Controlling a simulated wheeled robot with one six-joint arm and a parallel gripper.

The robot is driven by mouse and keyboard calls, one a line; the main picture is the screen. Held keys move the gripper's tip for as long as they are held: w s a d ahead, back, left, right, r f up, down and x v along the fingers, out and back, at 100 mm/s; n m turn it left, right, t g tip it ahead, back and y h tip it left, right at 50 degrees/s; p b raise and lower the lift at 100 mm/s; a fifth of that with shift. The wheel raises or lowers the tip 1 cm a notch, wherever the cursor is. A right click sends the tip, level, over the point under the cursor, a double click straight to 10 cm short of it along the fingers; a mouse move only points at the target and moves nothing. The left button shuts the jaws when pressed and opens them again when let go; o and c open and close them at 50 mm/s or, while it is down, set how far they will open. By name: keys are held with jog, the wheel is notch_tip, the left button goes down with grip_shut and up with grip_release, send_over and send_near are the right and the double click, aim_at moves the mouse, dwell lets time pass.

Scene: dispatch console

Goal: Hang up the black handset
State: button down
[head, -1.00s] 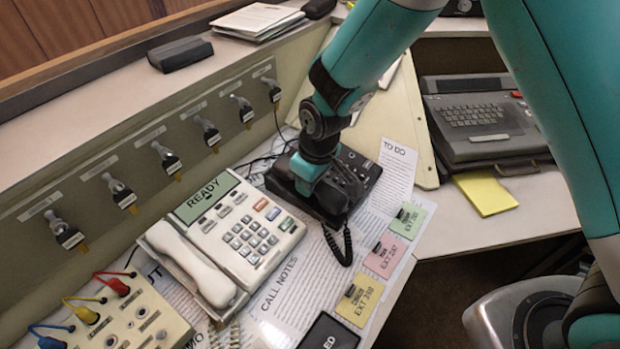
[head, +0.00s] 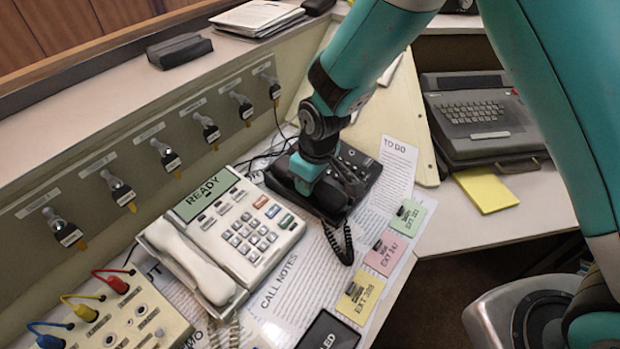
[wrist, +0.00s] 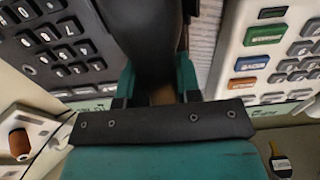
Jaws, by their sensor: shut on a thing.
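The black phone (head: 362,172) sits on the desk beside the white phone, its keypad partly covered by my arm. My gripper (head: 308,174) is low over the left part of the black phone. In the wrist view, my gripper (wrist: 155,88) is shut on the black handset (wrist: 145,35), which runs up between the teal fingers. In the head view, one dark end of the handset (head: 328,200) shows below the fingers, and the rest is hidden. The coiled cord (head: 347,248) hangs down over the papers. I cannot tell whether the handset is fully seated in its cradle.
The white phone (head: 245,235) with its own white handset (head: 190,262) stands close to the left. A panel with several plugs (head: 162,152) rises behind. Coloured note cards (head: 385,250) lie to the right. A grey keyboard unit (head: 480,120) stands at the far right.

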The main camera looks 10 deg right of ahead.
jog(key=shift+f, duration=0.3)
dwell(0.7)
jog(key=c, duration=0.7)
grip_release()
jog(key=shift+c, duration=0.2)
jog(key=shift+w, duration=0.1)
jog(key=shift+w+d, duration=0.1)
jog(key=shift+c, duration=1.2)
jog(key=shift+o, duration=0.2)
jog(key=shift+r, duration=0.15)
